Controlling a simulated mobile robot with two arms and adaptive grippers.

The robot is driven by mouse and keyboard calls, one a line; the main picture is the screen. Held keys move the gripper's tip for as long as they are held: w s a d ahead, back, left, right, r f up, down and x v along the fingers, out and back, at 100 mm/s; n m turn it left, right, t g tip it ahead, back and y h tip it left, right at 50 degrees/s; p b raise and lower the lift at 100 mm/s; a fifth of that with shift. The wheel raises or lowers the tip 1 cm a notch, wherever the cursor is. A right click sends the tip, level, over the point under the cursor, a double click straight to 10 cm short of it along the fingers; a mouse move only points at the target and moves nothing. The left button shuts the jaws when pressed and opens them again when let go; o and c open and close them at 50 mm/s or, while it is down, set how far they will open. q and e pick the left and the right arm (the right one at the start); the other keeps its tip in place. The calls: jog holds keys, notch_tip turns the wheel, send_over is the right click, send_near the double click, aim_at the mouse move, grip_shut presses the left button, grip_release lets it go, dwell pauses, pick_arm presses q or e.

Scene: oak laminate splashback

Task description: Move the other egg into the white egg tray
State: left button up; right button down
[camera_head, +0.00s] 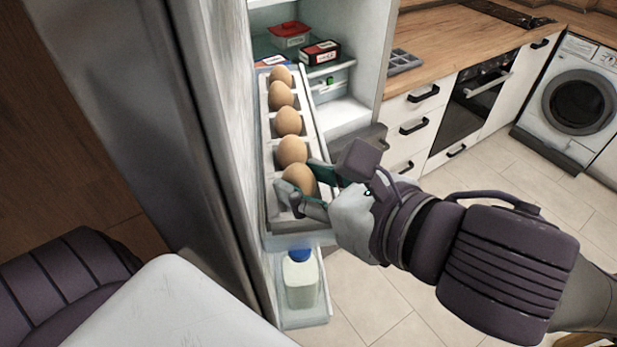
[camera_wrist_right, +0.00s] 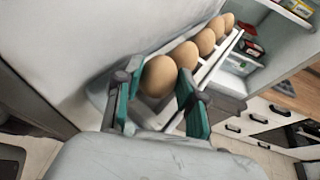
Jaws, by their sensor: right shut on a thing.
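The white egg tray (camera_head: 309,119) sits in the open fridge door, with a row of brown eggs (camera_head: 288,121) along it. My right gripper (camera_head: 302,184) is at the near end of the tray, shut on the nearest brown egg (camera_head: 298,179). In the right wrist view this egg (camera_wrist_right: 158,76) is upright between the two teal-padded fingers. It is at the near end of the row, at or just above the tray; I cannot tell whether it touches its slot. The egg's lower part is hidden by the fingers. My left gripper is not in view.
A blue-capped bottle (camera_head: 300,279) stands in the door shelf below the tray. A red-lidded container (camera_head: 290,34) and a dark box (camera_head: 320,53) are on a fridge shelf. A grey tray (camera_head: 404,61) lies on the wooden counter (camera_head: 440,52).

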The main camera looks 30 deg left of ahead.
jog(key=shift+f+b, duration=0.45)
jog(key=shift+f, duration=0.15)
dwell(0.4)
jog(key=c, duration=0.6)
grip_release()
